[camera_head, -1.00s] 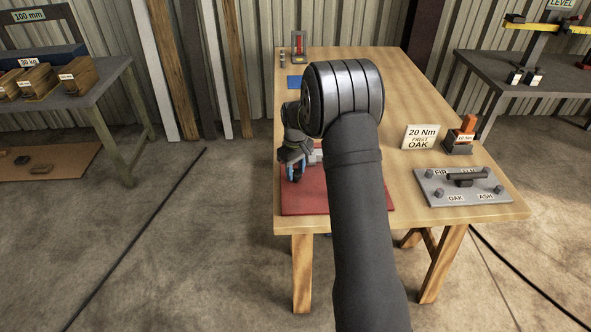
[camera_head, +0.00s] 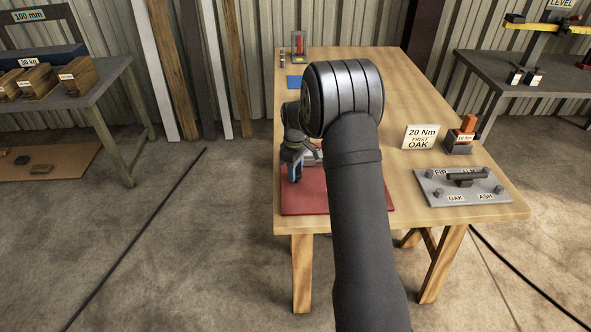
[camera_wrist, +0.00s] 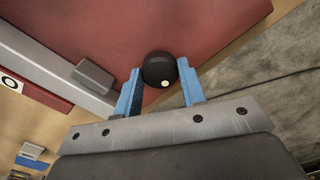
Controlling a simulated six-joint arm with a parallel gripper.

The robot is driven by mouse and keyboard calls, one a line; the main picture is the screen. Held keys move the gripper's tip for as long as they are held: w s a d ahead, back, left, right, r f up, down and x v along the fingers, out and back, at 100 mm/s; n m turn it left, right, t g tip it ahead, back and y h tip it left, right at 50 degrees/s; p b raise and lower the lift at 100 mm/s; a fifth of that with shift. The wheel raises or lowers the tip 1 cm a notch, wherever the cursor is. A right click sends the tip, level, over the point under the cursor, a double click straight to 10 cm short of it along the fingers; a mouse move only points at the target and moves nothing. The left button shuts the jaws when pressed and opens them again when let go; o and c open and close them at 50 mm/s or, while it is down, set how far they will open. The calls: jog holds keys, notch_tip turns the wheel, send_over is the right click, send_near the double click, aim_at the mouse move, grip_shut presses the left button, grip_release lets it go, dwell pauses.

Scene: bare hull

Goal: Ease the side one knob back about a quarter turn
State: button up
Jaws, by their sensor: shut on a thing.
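A round black knob (camera_wrist: 155,68) with a white dot near its edge shows in the wrist view. It sits between the two blue fingers of my gripper (camera_wrist: 160,74), which is shut on it. The white dot points toward my gripper's palm, slightly right. In the head view my gripper (camera_head: 294,172) is at the left edge of the bench, over the red mat (camera_head: 305,201). The knob cannot be made out there.
A grey bar with a raised grey block (camera_wrist: 93,75) lies left of the knob in the wrist view. On the wooden bench (camera_head: 400,95) stand a "20 Nm first oak" sign (camera_head: 420,137), an orange-topped block (camera_head: 461,138) and a labelled grey plate (camera_head: 432,197).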

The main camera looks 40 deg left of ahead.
jog(key=o, duration=1)
notch_tip(320, 180, up, 18)
jog(key=shift+f, duration=0.25)
notch_tip(320, 180, down, 18)
jog(key=shift+r, duration=0.25)
dwell(0.5)
